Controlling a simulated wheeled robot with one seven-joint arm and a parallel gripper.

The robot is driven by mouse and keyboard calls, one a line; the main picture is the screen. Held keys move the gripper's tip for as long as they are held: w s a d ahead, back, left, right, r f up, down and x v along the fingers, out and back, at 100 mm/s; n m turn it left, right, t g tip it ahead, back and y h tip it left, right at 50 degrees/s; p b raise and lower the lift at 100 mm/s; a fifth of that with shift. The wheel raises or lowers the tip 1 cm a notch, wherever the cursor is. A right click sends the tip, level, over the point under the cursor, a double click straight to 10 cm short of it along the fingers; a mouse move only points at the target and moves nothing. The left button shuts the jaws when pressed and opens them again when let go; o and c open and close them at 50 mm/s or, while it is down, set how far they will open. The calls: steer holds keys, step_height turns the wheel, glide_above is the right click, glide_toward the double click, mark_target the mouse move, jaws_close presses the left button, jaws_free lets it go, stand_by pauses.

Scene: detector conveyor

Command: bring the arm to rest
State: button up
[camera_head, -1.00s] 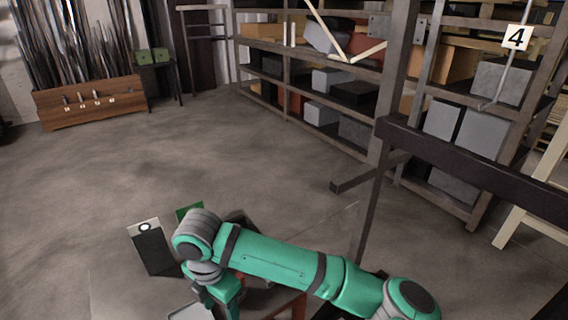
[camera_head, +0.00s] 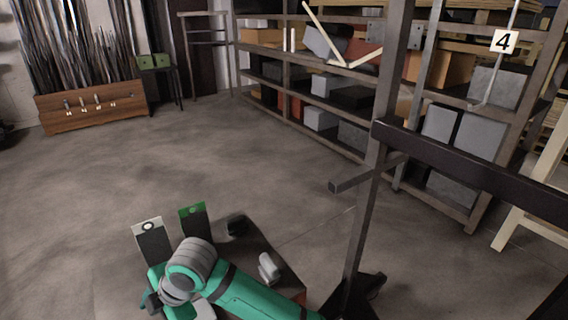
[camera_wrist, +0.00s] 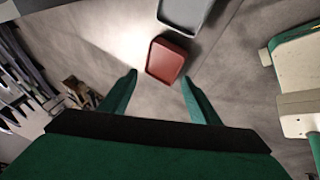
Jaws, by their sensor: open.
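My gripper (camera_wrist: 159,75) shows in the wrist view with its two green fingers spread apart and nothing held between them. Beyond the fingertips is a red tray-like thing (camera_wrist: 166,60), apart from the fingers. In the head view my green and grey arm lies low at the bottom of the picture, folded over the near side of a dark surface (camera_head: 255,245). The gripper's fingers cannot be made out clearly there.
Two dark panels, one white-topped (camera_head: 153,240) and one green-topped (camera_head: 194,220), stand beside my arm. A black thing (camera_head: 236,225) and a pale grey thing (camera_head: 268,267) are on the dark surface. A dark post (camera_head: 362,230) stands right. Open floor (camera_head: 150,165) lies beyond.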

steer(key=w+a+r+m+t+y, duration=0.2)
steer(key=a+r+m+t+y, duration=0.35)
steer(key=a+m+y, duration=0.3)
steer(key=s+d+f+m+t+h, duration=0.3)
steer(key=d+f+m+t+h, duration=0.3)
steer(key=d+m, duration=0.4)
steer(key=s+d+f+m+t+h, duration=0.4)
steer(key=d+f+m, duration=0.45)
steer(key=d, duration=0.25)
steer(key=s+d+f+h, duration=0.3)
steer(key=s+d+h, duration=0.2)
steer(key=s+d, duration=1.2)
steer(key=s, duration=0.4)
steer(key=shift+s, duration=0.2)
steer(key=shift+g, duration=0.25)
